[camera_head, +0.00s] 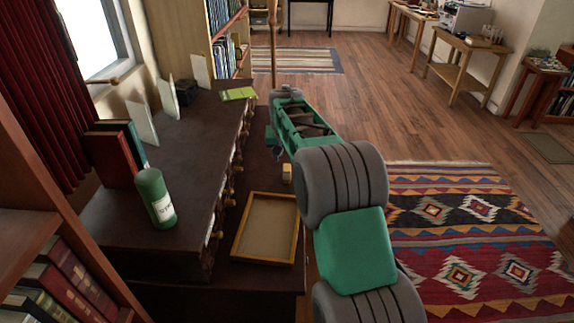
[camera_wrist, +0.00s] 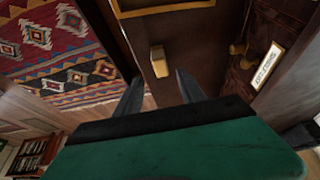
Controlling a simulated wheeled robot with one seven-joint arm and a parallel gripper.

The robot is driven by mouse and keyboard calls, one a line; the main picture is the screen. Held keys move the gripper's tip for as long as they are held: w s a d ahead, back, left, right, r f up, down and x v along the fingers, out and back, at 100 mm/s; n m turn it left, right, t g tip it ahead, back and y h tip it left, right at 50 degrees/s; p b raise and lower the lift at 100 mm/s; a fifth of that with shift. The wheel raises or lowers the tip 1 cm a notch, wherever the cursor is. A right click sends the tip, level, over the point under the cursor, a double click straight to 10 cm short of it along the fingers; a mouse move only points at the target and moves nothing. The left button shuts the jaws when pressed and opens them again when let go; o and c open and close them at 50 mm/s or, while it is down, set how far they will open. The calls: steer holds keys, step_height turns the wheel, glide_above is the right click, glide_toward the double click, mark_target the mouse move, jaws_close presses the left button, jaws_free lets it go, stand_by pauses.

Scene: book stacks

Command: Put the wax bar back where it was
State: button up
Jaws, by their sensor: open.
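A small pale yellow block, which looks like the wax bar (camera_head: 287,167), rests on the dark lower ledge beyond the wooden tray (camera_head: 236,240). The wax bar also shows in the wrist view (camera_wrist: 159,62), standing apart from the tray edge (camera_wrist: 165,10). My gripper (camera_wrist: 160,88) is open, with its two dark fingers spread and nothing between them. The bar lies ahead of the fingertips, roughly centred between them in the picture; I see no contact. In the head view my gripper is largely hidden behind my green forearm.
A green bottle (camera_head: 155,200), red books (camera_head: 112,158) and a lime-green item (camera_head: 238,94) stand or lie on the raised dark top (camera_head: 185,150). Knobbed drawer fronts rise along the ledge's left. A labelled card (camera_wrist: 267,66) shows nearby. The patterned rug (camera_head: 470,215) lies right.

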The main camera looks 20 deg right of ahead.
steer(key=s+a+r+n, duration=0.1)
steer(key=s+a, duration=0.2)
steer(key=s, duration=0.4)
steer(key=s+a+r+n+g+y, duration=0.1)
steer(key=s+a, duration=0.2)
steer(key=s, duration=0.3)
steer(key=s+a+r+n, duration=0.1)
steer(key=s+a, duration=0.2)
steer(key=s, duration=0.4)
steer(key=s+a+f+n, duration=0.1)
steer(key=s+a+f, duration=0.1)
steer(key=s, duration=0.5)
steer(key=s+a+f+g, duration=0.1)
steer(key=s+f, duration=0.3)
steer(key=s, duration=0.4)
steer(key=shift+s+a+f+n+y, duration=0.3)
steer(key=shift+a+n+y, duration=0.1)
steer(key=shift+a, duration=0.15)
